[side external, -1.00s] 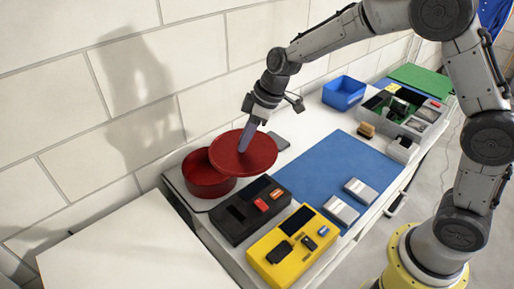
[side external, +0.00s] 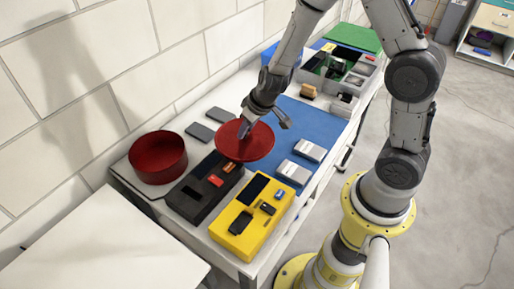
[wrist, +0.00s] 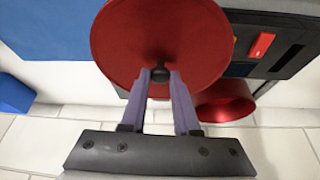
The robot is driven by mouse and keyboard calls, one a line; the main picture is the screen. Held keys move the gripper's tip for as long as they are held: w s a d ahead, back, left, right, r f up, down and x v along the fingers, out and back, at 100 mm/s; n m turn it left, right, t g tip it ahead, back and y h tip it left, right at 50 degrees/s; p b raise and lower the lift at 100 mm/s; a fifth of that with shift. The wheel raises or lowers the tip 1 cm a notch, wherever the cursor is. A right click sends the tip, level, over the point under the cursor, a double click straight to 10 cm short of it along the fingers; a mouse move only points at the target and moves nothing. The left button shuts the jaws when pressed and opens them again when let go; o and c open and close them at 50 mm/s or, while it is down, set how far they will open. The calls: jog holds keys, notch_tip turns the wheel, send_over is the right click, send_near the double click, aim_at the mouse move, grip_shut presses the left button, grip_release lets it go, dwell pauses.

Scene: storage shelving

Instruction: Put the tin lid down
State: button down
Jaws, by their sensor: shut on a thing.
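The tin lid (side external: 243,142) is a round red disc with a small dark knob (wrist: 160,75) at its middle. My gripper (side external: 243,128) is shut on the knob; in the wrist view its two purple-grey fingers (wrist: 161,78) stand on either side of it. In the side view the lid overlaps the far end of the black device and the near left edge of the blue mat. I cannot tell whether it touches them. The red tin (side external: 158,156) stands open at the left end of the bench, apart from the lid; part of it shows in the wrist view (wrist: 226,108).
A black device (side external: 203,188) and a yellow device (side external: 252,215) lie near the tin. Two grey cartridges (side external: 308,149) lie on the blue mat (side external: 318,125), which has bare room. Two dark flat pieces (side external: 199,132) lie by the wall. A divided tray (side external: 338,67) stands farther back.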

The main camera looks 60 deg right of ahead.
aim_at(258, 128)
jog(key=d+m, duration=0.1)
jog(key=d, duration=0.1)
jog(key=d+m, duration=0.1)
jog(key=d, duration=0.1)
jog(key=shift+d+m+h, duration=0.2)
jog(key=shift+m+h, duration=0.1)
jog(key=shift+h, duration=0.1)
jog(key=shift+s+d+f+m+g, duration=0.1)
jog(key=shift+d+m+g, duration=0.1)
jog(key=shift+d, duration=0.15)
jog(key=shift+s+d+f+m+g, duration=0.1)
jog(key=shift+d+m+g, duration=0.1)
jog(key=shift+d, duration=0.15)
jog(key=shift+w+f, duration=0.1)
jog(key=shift+f, duration=3.85)
jog(key=c, duration=0.7)
grip_release()
jog(key=shift+f, duration=0.15)
jog(key=shift+o, duration=0.2)
